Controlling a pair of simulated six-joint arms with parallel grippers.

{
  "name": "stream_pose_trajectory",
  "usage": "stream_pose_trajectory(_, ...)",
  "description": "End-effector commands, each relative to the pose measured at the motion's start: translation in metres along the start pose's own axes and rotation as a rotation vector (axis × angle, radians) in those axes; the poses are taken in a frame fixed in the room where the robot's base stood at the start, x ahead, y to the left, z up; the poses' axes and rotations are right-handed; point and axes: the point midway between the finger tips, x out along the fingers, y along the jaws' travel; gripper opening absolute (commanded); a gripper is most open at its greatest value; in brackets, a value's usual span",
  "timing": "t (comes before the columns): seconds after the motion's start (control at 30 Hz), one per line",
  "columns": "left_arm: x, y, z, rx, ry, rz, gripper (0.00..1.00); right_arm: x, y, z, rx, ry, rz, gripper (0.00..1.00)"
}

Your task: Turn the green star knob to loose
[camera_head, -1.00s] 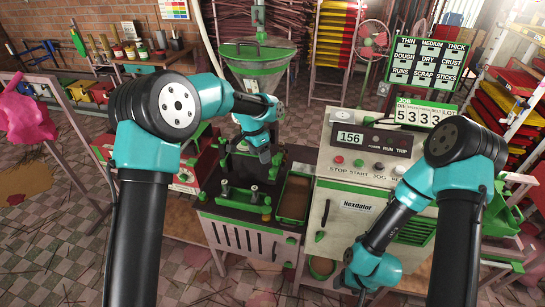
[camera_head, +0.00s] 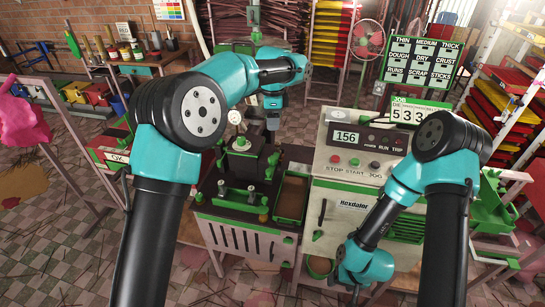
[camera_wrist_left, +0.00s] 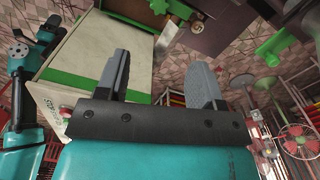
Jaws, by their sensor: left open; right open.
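My left gripper (camera_head: 272,121) hangs above and behind the black block (camera_head: 246,163) of the extruder, below my teal left wrist. In the left wrist view its two grey fingers are spread wide with nothing between them (camera_wrist_left: 160,63). A green part (camera_wrist_left: 275,42) shows beyond the fingers at the upper right; I cannot tell whether it is the star knob.
The cream control cabinet (camera_head: 343,225) with its display stands right of the extruder. A green-rimmed tray (camera_head: 291,198) lies between them. A round gauge (camera_head: 235,117) rises left of my left gripper. My left arm covers much of the hopper.

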Motion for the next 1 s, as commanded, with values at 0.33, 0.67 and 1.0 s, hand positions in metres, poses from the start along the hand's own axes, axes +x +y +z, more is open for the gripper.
stream_pose_trajectory(0.33,0.056,0.001,0.001,-0.001,-0.002,0.004,0.61,0.0,0.0,0.0,0.0,0.0,0.0,0.63)
stream_pose_trajectory(0.67,0.112,0.001,0.001,-0.001,-0.001,0.005,0.61,0.0,0.0,0.0,0.0,0.0,0.0,0.63)
stream_pose_trajectory(1.0,0.157,0.001,0.0,0.0,0.0,0.002,0.61,0.0,0.0,0.0,0.0,0.0,0.0,0.63)
